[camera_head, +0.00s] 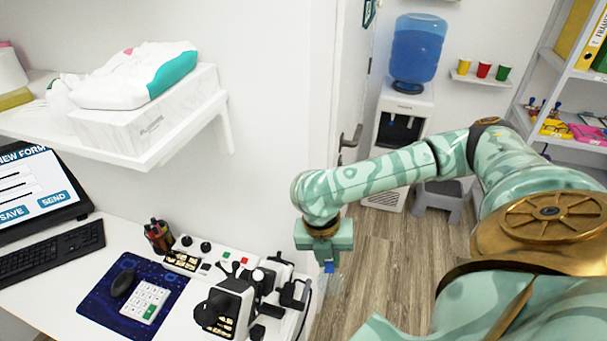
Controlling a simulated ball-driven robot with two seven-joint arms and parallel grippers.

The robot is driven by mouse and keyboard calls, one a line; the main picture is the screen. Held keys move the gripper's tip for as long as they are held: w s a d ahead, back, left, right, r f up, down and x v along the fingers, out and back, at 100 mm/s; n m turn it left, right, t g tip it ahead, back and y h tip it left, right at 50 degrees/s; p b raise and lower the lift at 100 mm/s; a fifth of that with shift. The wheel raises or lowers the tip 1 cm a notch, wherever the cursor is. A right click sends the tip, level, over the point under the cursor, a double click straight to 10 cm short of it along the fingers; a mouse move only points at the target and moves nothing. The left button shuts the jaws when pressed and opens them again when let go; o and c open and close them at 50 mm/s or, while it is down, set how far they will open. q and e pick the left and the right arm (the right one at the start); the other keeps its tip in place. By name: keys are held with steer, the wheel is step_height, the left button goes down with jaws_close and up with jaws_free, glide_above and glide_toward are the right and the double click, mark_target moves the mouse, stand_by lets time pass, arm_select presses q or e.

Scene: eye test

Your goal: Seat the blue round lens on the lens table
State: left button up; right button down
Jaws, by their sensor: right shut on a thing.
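My right gripper (328,264) hangs pointing down over the floor, just right of the desk's right end. It is shut on a small blue piece, which I take to be the blue round lens (329,268). A pale see-through patch shows just below it; the lens's full outline is unclear. A black and white eye instrument (232,300) stands on the desk, left of and apart from the gripper. I cannot make out for sure which part of it is the lens table. My left gripper is not in view.
The desk (60,270) holds a keyboard (50,252), a mouse mat (108,299), a pen cup (158,236) and a control panel (215,262). A wall shelf (150,155) juts out above. A water cooler (405,115) and grey stool (440,200) stand behind on open floor.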

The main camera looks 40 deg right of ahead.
steer(key=w+a+r+p, duration=0.7)
steer(key=w+a+p, duration=0.1)
steer(key=p, duration=0.2)
steer(key=w+d+f+m+t+p, duration=0.1)
steer(key=w+d+f+m, duration=0.1)
steer(key=w, duration=0.4)
steer(key=shift+y, duration=0.5)
steer(key=s+a+f+b, duration=0.1)
steer(key=a+f+b, duration=0.1)
steer(key=f+b, duration=0.1)
steer(key=s+a+f+b, duration=0.1)
steer(key=a+f+b, duration=0.1)
steer(key=shift+s+a+f, duration=0.1)
steer(key=shift+s+f, duration=0.05)
steer(key=shift+s, duration=0.15)
steer(key=shift+s+a+f, duration=0.25)
steer(key=shift+a+f, duration=0.2)
steer(key=shift+f, duration=0.15)
steer(key=shift+s+a+f, duration=0.25)
steer(key=shift+a+f, duration=0.15)
steer(key=shift+f, duration=0.2)
steer(key=shift+p, duration=0.4)
steer(key=shift+s+a+f, duration=0.1)
steer(key=shift+a+f, duration=0.05)
steer(key=shift+f, duration=0.25)
